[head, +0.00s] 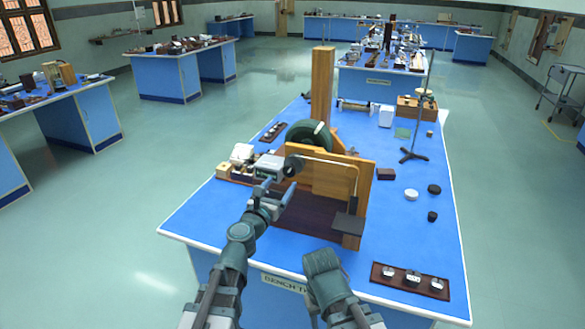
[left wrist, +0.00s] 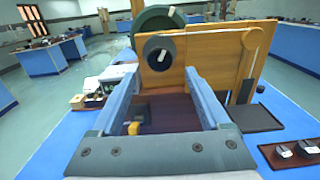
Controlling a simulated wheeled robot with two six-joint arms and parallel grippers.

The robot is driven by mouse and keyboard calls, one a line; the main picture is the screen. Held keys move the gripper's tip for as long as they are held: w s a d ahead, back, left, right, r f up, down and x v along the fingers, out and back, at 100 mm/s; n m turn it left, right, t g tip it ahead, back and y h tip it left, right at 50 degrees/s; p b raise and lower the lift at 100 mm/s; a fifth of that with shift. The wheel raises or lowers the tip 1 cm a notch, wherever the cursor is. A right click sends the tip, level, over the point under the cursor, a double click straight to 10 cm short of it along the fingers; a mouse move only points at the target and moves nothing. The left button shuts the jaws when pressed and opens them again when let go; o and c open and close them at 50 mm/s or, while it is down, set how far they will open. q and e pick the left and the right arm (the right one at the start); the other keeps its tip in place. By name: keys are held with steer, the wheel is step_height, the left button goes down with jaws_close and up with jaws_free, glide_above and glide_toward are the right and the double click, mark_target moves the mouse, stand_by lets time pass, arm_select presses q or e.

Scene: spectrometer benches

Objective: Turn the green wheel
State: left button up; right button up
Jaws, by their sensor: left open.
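The green wheel (head: 309,135) is a thick, dark green disc mounted upright on a wooden stand (head: 327,180) on the blue bench. That small disc (head: 293,165) sits on the near side of the stand. My left gripper (head: 275,190) is open and empty in front of the stand. In the left wrist view its two fingers (left wrist: 162,76) point toward the small disc, apart from the green wheel. My right arm shows low in the head view, its fingers not visible.
A grey instrument box (head: 269,168) stands left of the small disc. A dark plate (head: 348,224) juts out at the stand's right. A tray with several metal pieces (head: 410,280) lies front right. A tall rod stand (head: 415,150) is farther back.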

arm_select(q)
steer(key=x, duration=1.1)
steer(key=shift+c, duration=0.2)
jaws_close()
